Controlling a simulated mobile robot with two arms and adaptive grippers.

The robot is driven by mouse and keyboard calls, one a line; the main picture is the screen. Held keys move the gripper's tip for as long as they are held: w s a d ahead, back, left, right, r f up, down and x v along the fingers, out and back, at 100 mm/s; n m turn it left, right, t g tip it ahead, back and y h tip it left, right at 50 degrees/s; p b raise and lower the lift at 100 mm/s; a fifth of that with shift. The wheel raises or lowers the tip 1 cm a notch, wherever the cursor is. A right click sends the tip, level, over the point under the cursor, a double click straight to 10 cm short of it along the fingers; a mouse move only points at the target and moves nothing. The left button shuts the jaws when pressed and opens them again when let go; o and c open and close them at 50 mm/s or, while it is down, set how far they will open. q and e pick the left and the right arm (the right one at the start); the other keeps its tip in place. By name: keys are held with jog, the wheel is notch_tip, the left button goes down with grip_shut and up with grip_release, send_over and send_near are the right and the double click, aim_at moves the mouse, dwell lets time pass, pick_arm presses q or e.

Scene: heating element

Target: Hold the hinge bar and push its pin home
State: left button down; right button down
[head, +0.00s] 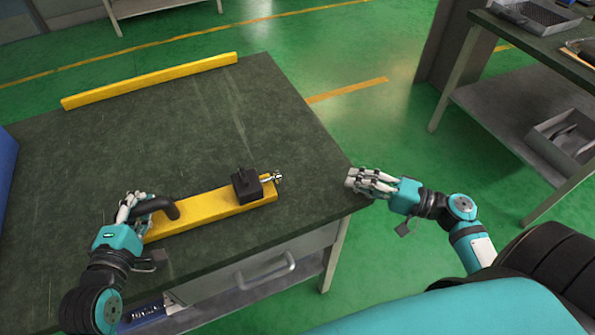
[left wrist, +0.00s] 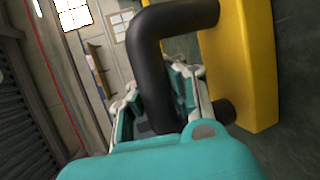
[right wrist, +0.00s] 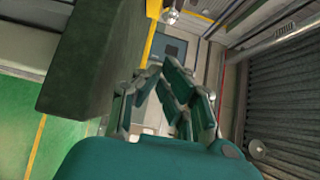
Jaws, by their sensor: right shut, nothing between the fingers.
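The yellow hinge bar (head: 210,205) lies along the front of the dark table, with a black handle (head: 165,207) at its left and a black block (head: 247,186) near its right end. The silvery pin (head: 277,177) sticks out of the block's right side; its knob also shows in the right wrist view (right wrist: 170,15). My left gripper (head: 131,203) has its fingers around the handle, which also shows in the left wrist view (left wrist: 155,80). My right gripper (head: 354,178) is shut and empty at the table's right edge, to the right of the pin and apart from it.
The table (head: 130,140) has a wide bare top and a drawer handle (head: 265,271) in front. A second yellow bar (head: 150,82) lies along its back edge. A shelf table (head: 505,110) with trays stands at the right, across open green floor.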

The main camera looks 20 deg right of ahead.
aim_at(282, 179)
pick_arm(q)
jog(key=shift+r, duration=0.15)
pick_arm(e)
jog(key=x, duration=0.9)
jog(key=shift+w+a+r, duration=0.1)
jog(key=shift+w+a, duration=0.15)
jog(key=a, duration=0.3)
jog(key=shift+w+a, duration=0.2)
jog(key=shift+a, duration=0.45)
jog(key=shift+a, duration=1.9)
pick_arm(q)
jog(key=shift+d, duration=0.1)
pick_arm(e)
jog(key=shift+d, duration=0.15)
